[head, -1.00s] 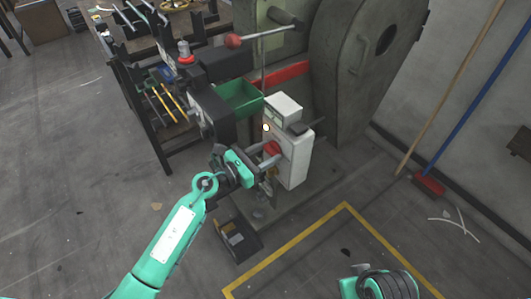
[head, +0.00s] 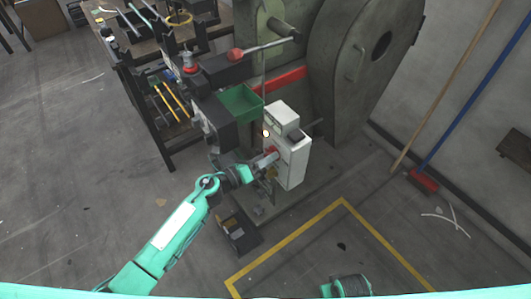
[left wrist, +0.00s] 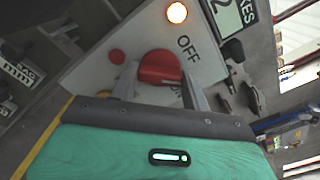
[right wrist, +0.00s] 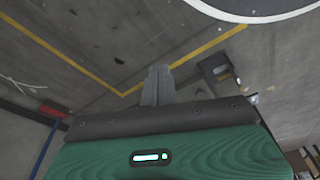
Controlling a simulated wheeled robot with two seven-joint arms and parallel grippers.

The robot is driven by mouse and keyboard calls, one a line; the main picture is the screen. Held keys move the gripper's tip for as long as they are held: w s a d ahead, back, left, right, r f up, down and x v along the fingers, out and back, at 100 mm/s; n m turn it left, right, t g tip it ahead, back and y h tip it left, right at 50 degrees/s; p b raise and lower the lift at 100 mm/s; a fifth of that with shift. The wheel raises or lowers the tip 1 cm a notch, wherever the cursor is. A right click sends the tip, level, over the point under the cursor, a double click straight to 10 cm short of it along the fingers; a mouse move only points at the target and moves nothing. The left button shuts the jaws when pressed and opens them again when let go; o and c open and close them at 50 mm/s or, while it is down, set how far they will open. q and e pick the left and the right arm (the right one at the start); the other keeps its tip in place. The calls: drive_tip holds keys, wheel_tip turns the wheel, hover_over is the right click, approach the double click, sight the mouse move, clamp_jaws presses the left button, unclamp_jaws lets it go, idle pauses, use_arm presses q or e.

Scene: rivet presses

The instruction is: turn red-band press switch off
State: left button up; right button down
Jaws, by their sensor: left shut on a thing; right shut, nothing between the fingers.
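The press with the red band (head: 281,80) stands at the back of the head view. A white switch box (head: 292,165) is on its front. In the left wrist view, the box's face shows a red rotary knob (left wrist: 158,66), the word OFF (left wrist: 188,48) beside it and a lit lamp (left wrist: 177,12). My left gripper (head: 268,160) is at the box, its fingers on either side of the knob and shut on it. The knob's pointing direction is hard to tell. My right gripper (right wrist: 158,72) is shut and empty above the floor.
A green bin (head: 240,103) and a lever with a red ball (head: 236,54) are near the box. A dark tray (head: 238,234) lies on the floor below. A yellow floor line (head: 290,240) and a broom (head: 423,181) are to the right.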

use_arm(q)
drive_tip(key=n+p, duration=0.2)
drive_tip(key=n, duration=0.1)
drive_tip(key=shift+r+n, duration=0.15)
drive_tip(key=shift+n, duration=0.25)
drive_tip(key=shift+c, duration=0.2)
drive_tip(key=shift+n+p, duration=1.55)
drive_tip(key=shift+n, duration=1.15)
use_arm(e)
drive_tip(key=s+d+f, duration=0.1)
drive_tip(key=s+f, duration=0.3)
drive_tip(key=f, duration=0.3)
drive_tip(key=s+d+f, duration=0.2)
drive_tip(key=s+f, duration=0.3)
drive_tip(key=f, duration=0.2)
drive_tip(key=shift+d, duration=0.3)
use_arm(q)
drive_tip(key=shift+f, duration=0.2)
use_arm(e)
drive_tip(key=shift+f, duration=0.1)
use_arm(q)
drive_tip(key=o, duration=1)
